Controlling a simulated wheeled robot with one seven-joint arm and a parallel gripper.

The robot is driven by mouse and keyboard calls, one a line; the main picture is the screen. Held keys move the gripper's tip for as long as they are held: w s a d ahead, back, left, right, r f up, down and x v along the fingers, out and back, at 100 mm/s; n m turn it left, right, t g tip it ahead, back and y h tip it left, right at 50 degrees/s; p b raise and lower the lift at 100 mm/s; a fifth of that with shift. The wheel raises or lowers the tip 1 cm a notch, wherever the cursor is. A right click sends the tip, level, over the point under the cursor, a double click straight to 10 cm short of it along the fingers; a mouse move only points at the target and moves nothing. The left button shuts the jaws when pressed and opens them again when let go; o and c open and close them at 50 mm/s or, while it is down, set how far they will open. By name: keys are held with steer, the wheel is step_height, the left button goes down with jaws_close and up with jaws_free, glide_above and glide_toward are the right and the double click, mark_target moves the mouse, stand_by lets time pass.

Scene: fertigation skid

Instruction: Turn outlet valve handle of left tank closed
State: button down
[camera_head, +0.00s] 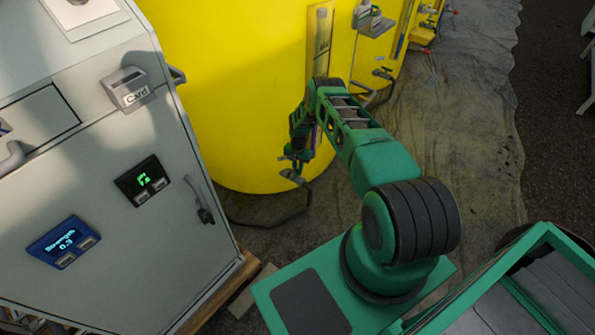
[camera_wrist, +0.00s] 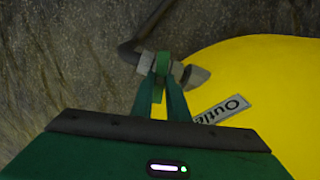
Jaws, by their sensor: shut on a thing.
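The left tank (camera_head: 225,100) is a large yellow cylinder in the head view; its yellow side also fills the right of the wrist view (camera_wrist: 270,75). A label reading "Outle..." (camera_wrist: 222,110) is on it beside the valve. The grey outlet valve (camera_wrist: 190,76) sticks out low on the tank, with a dark hose running from it. My gripper (camera_wrist: 161,75) is shut on the green valve handle (camera_wrist: 163,62), which shows between and just past the fingertips. In the head view my gripper (camera_head: 290,165) is at the tank's lower front, and the handle is too small to make out.
A grey cabinet (camera_head: 80,170) with displays, a card holder and handles stands close at the left. A dark hose (camera_head: 270,222) lies on the floor below the valve. More yellow tanks stand behind at the right. The grey sheeted floor (camera_head: 460,110) there is clear.

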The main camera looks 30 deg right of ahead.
steer(key=shift+w+a+m, duration=0.1)
steer(key=shift+m, duration=0.5)
steer(key=c, duration=1.7)
jaws_free()
step_height(320, 180, up, 11)
steer(key=shift+w+f, duration=0.1)
steer(key=shift+c, duration=0.7)
